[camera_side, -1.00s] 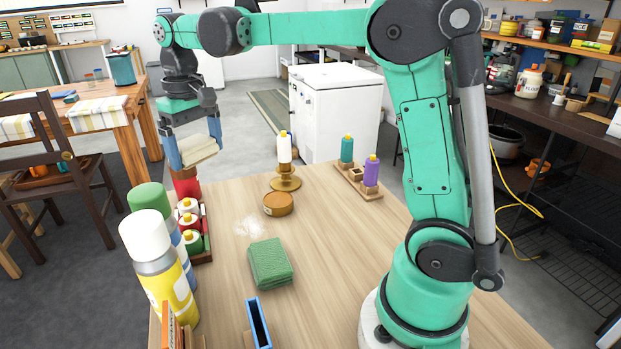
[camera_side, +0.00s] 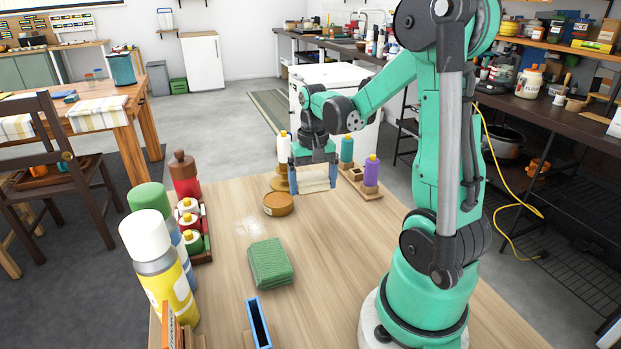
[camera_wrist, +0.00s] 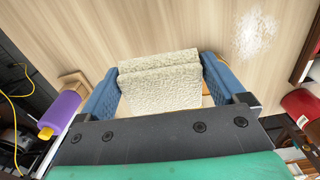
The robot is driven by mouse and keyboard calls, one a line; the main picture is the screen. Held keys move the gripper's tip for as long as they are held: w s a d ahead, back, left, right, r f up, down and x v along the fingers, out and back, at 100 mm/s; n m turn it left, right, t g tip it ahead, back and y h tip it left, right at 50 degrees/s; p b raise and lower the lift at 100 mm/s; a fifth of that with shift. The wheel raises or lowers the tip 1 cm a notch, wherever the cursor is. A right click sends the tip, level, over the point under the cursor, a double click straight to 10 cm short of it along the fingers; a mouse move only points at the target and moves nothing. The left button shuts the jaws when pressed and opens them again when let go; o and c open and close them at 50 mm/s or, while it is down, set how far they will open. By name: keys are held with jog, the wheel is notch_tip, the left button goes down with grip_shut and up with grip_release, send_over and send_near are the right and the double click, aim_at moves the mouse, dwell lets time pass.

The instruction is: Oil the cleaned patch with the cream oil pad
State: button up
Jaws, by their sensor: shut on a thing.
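My gripper (camera_side: 313,177) is shut on the cream oil pad (camera_side: 313,177), between blue fingers, above the far part of the wooden table. In the wrist view the pad (camera_wrist: 160,85) looks like a thick, rough cream block between the fingers. The whitish patch (camera_side: 249,226) lies on the table to the left of and nearer than my gripper. It also shows at the upper right of the wrist view (camera_wrist: 256,33). A round brown tin (camera_side: 278,204) sits between the patch and my gripper.
A green cloth pad (camera_side: 269,262) lies in front of the patch. A white bottle on a brass stand (camera_side: 284,148) and a rack with teal and purple bottles (camera_side: 371,174) flank my gripper. Spray cans (camera_side: 160,265) and a tray of small bottles (camera_side: 190,218) line the left edge.

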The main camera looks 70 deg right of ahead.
aim_at(315, 221)
jog(key=shift+s+d+f, duration=0.15)
jog(key=shift+s+f, duration=0.1)
jog(key=shift+f, duration=2.75)
jog(key=shift+f, duration=0.6)
